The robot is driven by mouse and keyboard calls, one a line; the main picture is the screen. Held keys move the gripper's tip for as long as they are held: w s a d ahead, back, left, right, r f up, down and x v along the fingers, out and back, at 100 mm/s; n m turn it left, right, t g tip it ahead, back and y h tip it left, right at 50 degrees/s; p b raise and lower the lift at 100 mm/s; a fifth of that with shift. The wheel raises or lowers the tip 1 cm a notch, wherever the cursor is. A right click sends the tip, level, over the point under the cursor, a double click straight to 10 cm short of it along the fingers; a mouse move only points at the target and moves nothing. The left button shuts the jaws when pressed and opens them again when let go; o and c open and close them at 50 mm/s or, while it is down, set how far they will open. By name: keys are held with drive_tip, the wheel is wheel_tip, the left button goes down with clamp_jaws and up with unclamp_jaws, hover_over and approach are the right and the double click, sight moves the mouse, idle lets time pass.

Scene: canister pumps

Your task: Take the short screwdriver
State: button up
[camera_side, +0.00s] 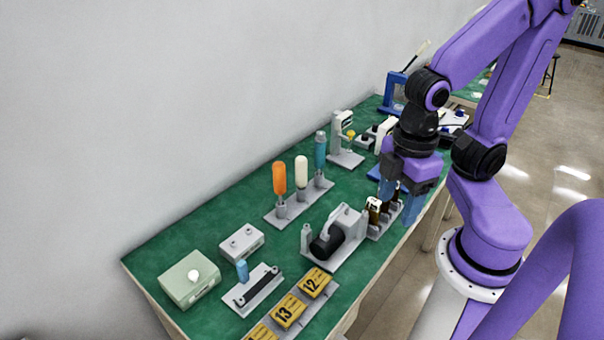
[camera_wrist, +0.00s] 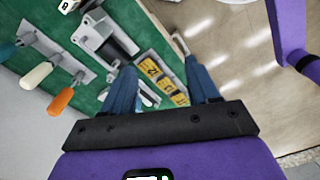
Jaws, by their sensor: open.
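Three screwdrivers stand upright in a grey rack (camera_side: 270,217) toward the back of the green table, with orange (camera_side: 279,178), white (camera_side: 301,170) and teal (camera_side: 320,150) handles. Their shafts are mostly hidden, so I cannot tell which one is short. In the wrist view the orange (camera_wrist: 60,101), white (camera_wrist: 37,75) and teal (camera_wrist: 9,51) handles are at the left, outside my fingers. My gripper (camera_side: 399,203) is open and empty, pointing down above the table's front right edge, apart from the rack. Its two blue fingers also show in the wrist view (camera_wrist: 160,70).
A grey pump with a black motor (camera_side: 327,244) stands between the rack and the front edge. Yellow numbered blocks (camera_side: 289,310) lie at the front. A green box (camera_side: 188,280) and grey box (camera_side: 241,243) are at the left. A blue frame (camera_side: 392,92) stands at the far end.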

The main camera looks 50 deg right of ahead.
drive_tip(key=w+a+r+n, duration=0.1)
drive_tip(key=w+a, duration=0.1)
drive_tip(key=w, duration=0.7)
drive_tip(key=n, duration=0.4)
approach(300, 156)
drive_tip(key=f, duration=0.9)
drive_tip(key=shift+a+f, duration=0.2)
drive_tip(key=shift+f, duration=0.05)
drive_tip(key=f, duration=0.4)
drive_tip(key=shift+s+a, duration=0.1)
drive_tip(key=shift+s, duration=0.25)
drive_tip(key=shift+f, duration=0.6)
drive_tip(key=c, duration=1)
